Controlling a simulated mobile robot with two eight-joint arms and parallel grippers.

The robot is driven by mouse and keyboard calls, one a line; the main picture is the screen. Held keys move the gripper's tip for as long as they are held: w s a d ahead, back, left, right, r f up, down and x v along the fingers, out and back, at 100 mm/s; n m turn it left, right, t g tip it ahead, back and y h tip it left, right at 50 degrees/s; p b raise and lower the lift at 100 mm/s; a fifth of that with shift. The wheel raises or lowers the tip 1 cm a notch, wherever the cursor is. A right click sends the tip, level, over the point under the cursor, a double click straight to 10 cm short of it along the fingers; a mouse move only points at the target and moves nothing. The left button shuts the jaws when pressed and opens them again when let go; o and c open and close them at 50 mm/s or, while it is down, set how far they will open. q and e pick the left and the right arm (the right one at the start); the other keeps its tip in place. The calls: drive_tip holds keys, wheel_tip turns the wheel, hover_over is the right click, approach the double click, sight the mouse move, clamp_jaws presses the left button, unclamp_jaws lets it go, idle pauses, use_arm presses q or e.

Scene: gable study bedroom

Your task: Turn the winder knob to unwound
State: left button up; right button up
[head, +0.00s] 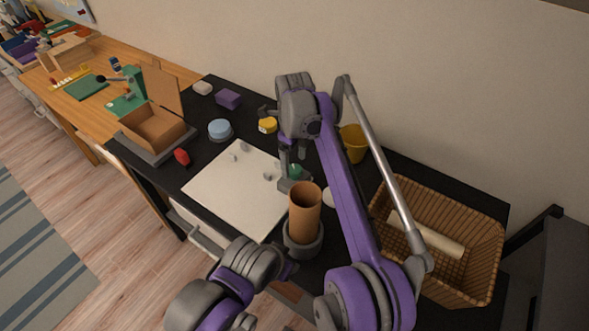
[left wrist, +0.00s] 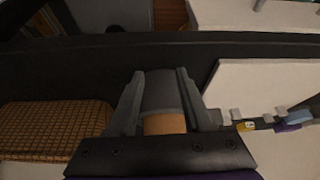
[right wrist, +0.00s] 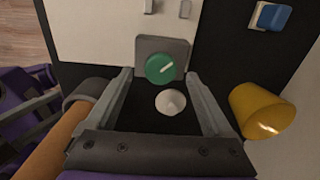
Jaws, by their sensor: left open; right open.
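The winder knob (right wrist: 160,68) is a round green knob with a white pointer line, on a grey square plate (right wrist: 178,45). In the right wrist view its line slants to the upper right. In the head view the knob (head: 296,172) is partly hidden by my right gripper (head: 285,168). My right gripper (right wrist: 159,74) is open, with its fingertips in line with both sides of the knob; contact cannot be told. A white dome (right wrist: 171,102) shows between the fingers. My left gripper (left wrist: 158,76) is open, with a grey cup holder (left wrist: 160,92) showing between its fingers.
A tan cylinder (head: 305,205) stands in the grey holder (head: 301,248), close to both arms. A white board (head: 235,195) lies left of the knob. A yellow cup (head: 354,143) stands beyond my right arm, and a wicker basket (head: 470,285) is at the right.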

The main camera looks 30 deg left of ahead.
use_arm(q)
drive_tip(key=shift+f, duration=0.25)
use_arm(e)
drive_tip(key=shift+f, duration=1.1)
drive_tip(key=c, duration=1.4)
drive_tip(key=shift+o, duration=0.2)
use_arm(q)
drive_tip(key=shift+r, duration=0.15)
